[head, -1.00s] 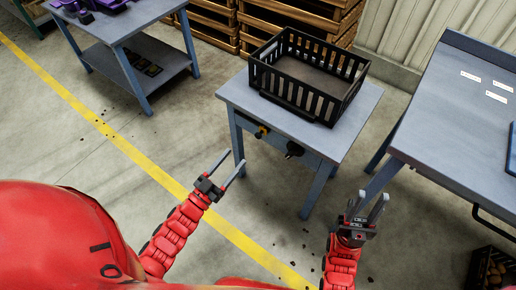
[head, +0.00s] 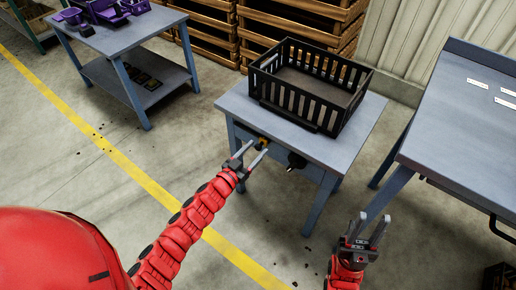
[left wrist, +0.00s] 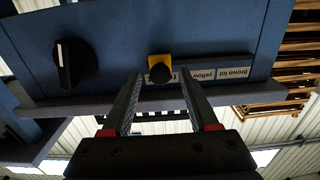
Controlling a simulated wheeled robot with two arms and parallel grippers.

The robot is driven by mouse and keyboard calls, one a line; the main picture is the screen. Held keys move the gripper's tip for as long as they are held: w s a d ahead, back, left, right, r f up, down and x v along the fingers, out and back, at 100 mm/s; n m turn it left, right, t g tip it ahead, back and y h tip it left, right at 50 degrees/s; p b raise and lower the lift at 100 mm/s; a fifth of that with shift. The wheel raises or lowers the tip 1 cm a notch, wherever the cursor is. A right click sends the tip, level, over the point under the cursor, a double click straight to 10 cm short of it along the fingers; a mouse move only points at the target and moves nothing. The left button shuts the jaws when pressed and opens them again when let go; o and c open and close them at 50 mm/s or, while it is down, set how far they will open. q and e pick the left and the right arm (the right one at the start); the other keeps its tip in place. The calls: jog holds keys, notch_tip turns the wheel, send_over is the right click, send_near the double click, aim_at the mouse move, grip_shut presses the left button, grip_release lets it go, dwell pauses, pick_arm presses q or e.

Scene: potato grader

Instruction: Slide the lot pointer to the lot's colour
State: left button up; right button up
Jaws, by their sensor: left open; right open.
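The lot pointer, a black knob on a yellow plate (left wrist: 160,67), sits on the blue front panel of the small table. It also shows small in the head view (head: 264,140), partly behind my gripper. Pale labels run along the panel edge: "brown lot" (left wrist: 235,73), "yellow" (left wrist: 203,75), and a third partly hidden by a finger. The pointer is beside the hidden label's end of the row. My left gripper (head: 257,148) is open, its fingertips spread on both sides of the knob in the left wrist view (left wrist: 160,76); contact cannot be told. My right gripper (head: 374,217) is open and empty.
A black rotary knob (left wrist: 75,64) is on the same panel; it shows in the head view (head: 296,160). A black slatted crate (head: 345,103) stands on the small table (head: 235,101). A larger workbench (head: 455,130) is at right. Open floor lies in front.

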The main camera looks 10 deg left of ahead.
pick_arm(q)
jog(key=shift+x, duration=1.05)
jog(key=shift+c, duration=0.2)
grip_shut()
jog(key=shift+a+f, duration=0.1)
dwell(0.4)
